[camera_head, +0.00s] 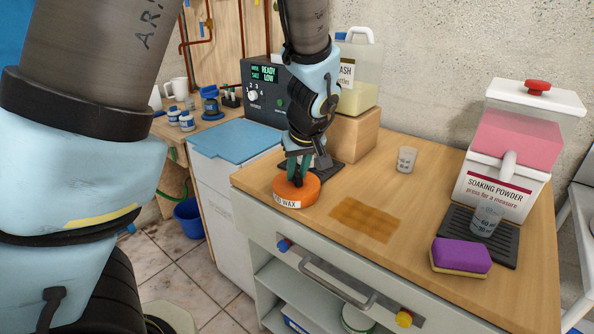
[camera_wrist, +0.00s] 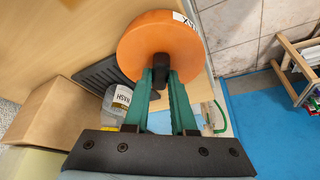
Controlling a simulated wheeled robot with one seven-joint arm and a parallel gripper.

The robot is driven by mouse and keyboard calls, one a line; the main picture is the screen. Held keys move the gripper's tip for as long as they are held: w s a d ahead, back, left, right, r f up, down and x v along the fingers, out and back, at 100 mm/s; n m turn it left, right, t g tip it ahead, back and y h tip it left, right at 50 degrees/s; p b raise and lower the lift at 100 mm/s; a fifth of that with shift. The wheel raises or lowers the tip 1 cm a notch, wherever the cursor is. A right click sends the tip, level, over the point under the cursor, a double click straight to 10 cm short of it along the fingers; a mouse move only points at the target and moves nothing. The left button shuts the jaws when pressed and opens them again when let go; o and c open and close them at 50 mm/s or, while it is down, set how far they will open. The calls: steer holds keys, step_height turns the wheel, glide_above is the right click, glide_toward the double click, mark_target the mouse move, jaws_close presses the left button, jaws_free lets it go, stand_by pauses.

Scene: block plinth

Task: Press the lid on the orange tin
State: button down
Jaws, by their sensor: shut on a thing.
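The orange tin (camera_head: 308,197) with a white label ending in "WAX" sits near the left front corner of the wooden counter. Its round orange top shows in the wrist view (camera_wrist: 145,38), with a black knob (camera_wrist: 162,62) in the middle. My gripper (camera_head: 298,177) comes down from above. In the wrist view its green fingers (camera_wrist: 162,76) are shut on the black knob. In the head view the fingers hide most of the knob. I cannot make out a seam between lid and tin, so I cannot tell how far the lid is seated.
A dark drip tray (camera_head: 325,172) lies just behind the tin, before a wooden block (camera_head: 355,137) bearing a jug. A brown patch (camera_head: 366,218) marks the counter to the right. A cup (camera_head: 405,160), purple sponge (camera_head: 461,256) and soaking powder dispenser (camera_head: 512,150) stand farther right.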

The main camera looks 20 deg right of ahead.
steer(key=shift+c, duration=0.9)
jaws_free()
steer(key=shift+r+p, duration=1.95)
steer(key=shift+r, duration=0.6)
steer(key=shift+f, duration=0.1)
